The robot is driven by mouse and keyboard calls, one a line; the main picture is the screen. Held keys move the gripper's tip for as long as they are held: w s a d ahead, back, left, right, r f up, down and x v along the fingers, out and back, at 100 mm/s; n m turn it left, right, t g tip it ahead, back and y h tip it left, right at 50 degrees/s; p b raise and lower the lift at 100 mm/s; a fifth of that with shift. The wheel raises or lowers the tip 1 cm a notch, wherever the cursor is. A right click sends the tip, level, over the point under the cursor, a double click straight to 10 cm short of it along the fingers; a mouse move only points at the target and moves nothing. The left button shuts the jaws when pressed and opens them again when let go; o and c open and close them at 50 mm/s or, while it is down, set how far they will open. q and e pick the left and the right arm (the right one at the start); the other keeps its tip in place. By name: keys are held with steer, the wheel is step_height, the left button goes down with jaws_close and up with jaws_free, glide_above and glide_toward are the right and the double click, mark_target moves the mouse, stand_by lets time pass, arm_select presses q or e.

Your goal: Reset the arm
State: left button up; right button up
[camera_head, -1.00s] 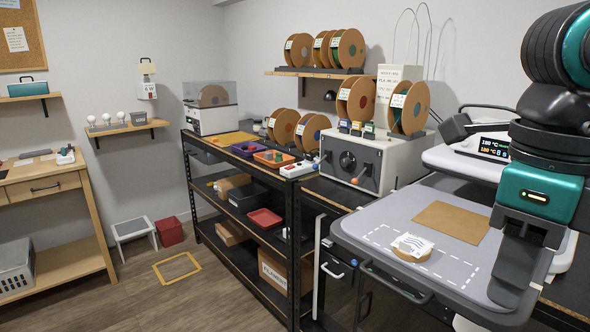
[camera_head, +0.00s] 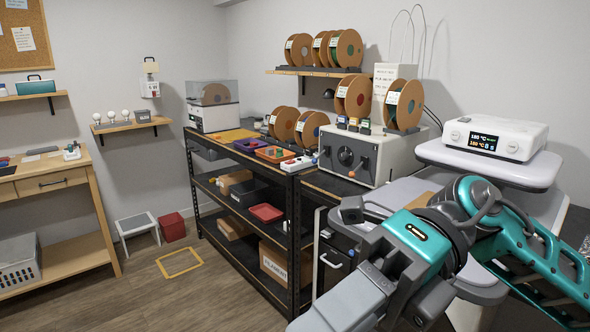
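My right arm comes in from the right edge, and its teal and grey gripper (camera_head: 335,305) points toward the lower left. The grey fingers are seen from above and behind, so I cannot tell whether they are open or shut. Nothing held shows. The arm covers most of the grey worktop (camera_head: 385,193), and only a corner of the brown sheet (camera_head: 420,200) shows. The white disc-like item on the worktop is hidden. My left gripper is not in view.
A white device with a temperature display (camera_head: 495,138) stands on a raised shelf behind my arm. A grey box with a dial (camera_head: 372,157) and filament spools (camera_head: 403,104) stands left of it. A black rack (camera_head: 297,235) is left of my gripper. The floor (camera_head: 205,295) at left is mostly clear.

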steer(key=w+m+t+y, duration=1.1)
steer(key=m+t+y, duration=0.15)
steer(key=m, duration=0.45)
steer(key=w+d+f+m+t+h, duration=0.3)
steer(key=f+m+t+h, duration=0.3)
steer(key=f+m+t, duration=0.15)
steer(key=w+d+f+m+t+h, duration=0.2)
steer(key=d+f+m+t+h, duration=0.1)
steer(key=f+m+t+h, duration=0.5)
steer(key=s+d+f+m+g+h, duration=0.3)
steer(key=s+f, duration=0.1)
steer(key=f, duration=0.5)
steer(key=s+d+f+m+g+h, duration=0.3)
steer(key=s+f+m, duration=0.1)
steer(key=f, duration=0.4)
steer(key=s+d+f+m+g+h, duration=0.2)
steer(key=s+f, duration=0.3)
steer(key=f, duration=0.4)
steer(key=shift+d+f+m+g+h, duration=0.4)
steer(key=shift+d+m+h, duration=0.15)
steer(key=shift+d+m, duration=0.2)
steer(key=shift+r, duration=0.1)
steer(key=shift+c, duration=0.2)
